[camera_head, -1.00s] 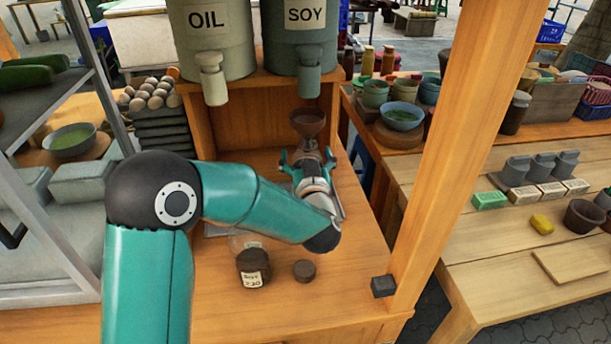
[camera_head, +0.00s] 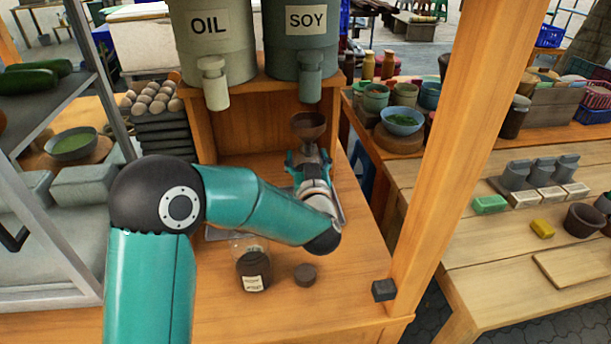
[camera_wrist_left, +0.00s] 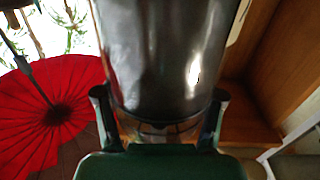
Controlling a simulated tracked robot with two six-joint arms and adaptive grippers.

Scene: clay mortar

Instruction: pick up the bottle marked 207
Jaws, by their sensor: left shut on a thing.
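My left gripper (camera_head: 310,160) reaches away over the counter, below the SOY dispenser. Its fingers are shut on a dark vessel (camera_head: 308,126), which shows a round brown top in the head view. In the left wrist view, a large dark, shiny cylinder (camera_wrist_left: 165,55) fills the space beyond the two fingers (camera_wrist_left: 160,118), with a clear glassy band between them. I see no marking on the held vessel. A jar with dark contents and a pale label (camera_head: 254,270) stands on the counter below my forearm; its label is unreadable. My right gripper is not in view.
The OIL dispenser (camera_head: 210,45) and SOY dispenser (camera_head: 305,38) stand on a wooden shelf behind the gripper. A dark round cap (camera_head: 305,275) lies beside the jar. A wooden post (camera_head: 455,140) rises on the right. The front counter is mostly clear.

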